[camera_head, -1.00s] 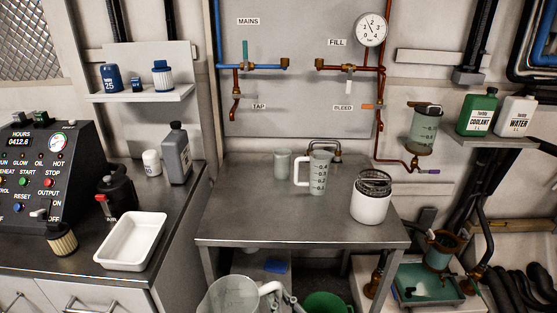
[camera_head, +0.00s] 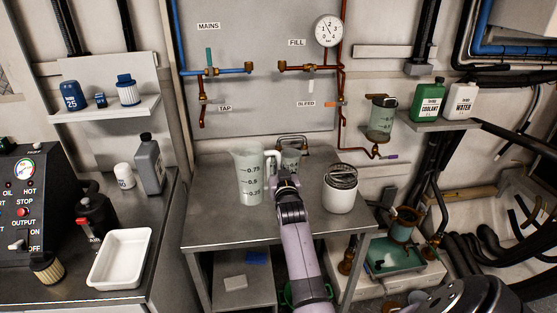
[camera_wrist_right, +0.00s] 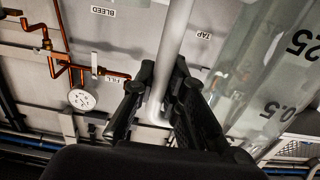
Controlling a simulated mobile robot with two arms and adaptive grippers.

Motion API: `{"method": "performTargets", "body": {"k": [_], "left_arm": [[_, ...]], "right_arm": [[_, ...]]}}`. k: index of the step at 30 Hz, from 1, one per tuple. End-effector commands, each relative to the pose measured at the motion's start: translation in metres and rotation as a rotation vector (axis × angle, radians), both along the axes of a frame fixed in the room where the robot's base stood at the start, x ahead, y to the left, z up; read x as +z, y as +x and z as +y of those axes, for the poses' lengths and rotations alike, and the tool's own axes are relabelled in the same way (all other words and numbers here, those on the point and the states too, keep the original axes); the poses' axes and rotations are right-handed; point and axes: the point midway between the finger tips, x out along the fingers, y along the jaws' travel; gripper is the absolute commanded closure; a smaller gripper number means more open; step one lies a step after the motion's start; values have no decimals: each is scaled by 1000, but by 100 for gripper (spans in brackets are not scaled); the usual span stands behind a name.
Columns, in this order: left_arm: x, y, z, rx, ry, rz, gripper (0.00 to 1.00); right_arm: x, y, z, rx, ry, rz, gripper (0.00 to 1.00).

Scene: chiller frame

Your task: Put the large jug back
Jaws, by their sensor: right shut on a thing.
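The large jug (camera_head: 249,180), clear with dark volume marks, is upright over the left-middle part of the steel table (camera_head: 215,230). I cannot tell whether its base touches the top. My right gripper (camera_head: 284,178) is shut on its handle, at the jug's right side. In the right wrist view, the pale handle (camera_wrist_right: 176,40) runs between the dark fingers (camera_wrist_right: 160,110), and the marked jug wall (camera_wrist_right: 270,85) fills the right side. A smaller jug (camera_head: 291,158) stands behind my gripper, partly hidden. My left gripper is not in view.
A white canister (camera_head: 339,198) with a dark coiled top stands on the table, right of my gripper. Wall pipes and a gauge (camera_head: 328,30) are behind. A white tray (camera_head: 120,258) lies on the left counter. The table's front left is clear.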

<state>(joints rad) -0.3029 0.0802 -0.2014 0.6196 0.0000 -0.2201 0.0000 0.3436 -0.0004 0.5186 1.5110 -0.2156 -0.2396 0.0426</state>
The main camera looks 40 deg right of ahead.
Motion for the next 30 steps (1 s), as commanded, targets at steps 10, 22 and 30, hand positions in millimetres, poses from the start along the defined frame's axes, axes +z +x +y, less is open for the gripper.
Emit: {"method": "performTargets", "body": {"k": [10,22,30], "left_arm": [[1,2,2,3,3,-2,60],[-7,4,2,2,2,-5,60],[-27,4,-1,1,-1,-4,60]], "right_arm": [[2,2,-3,-5,-1,-2,100],[-12,2,-2,-8,1,0,100],[-39,1,-2,-7,1,-1,100]]}}
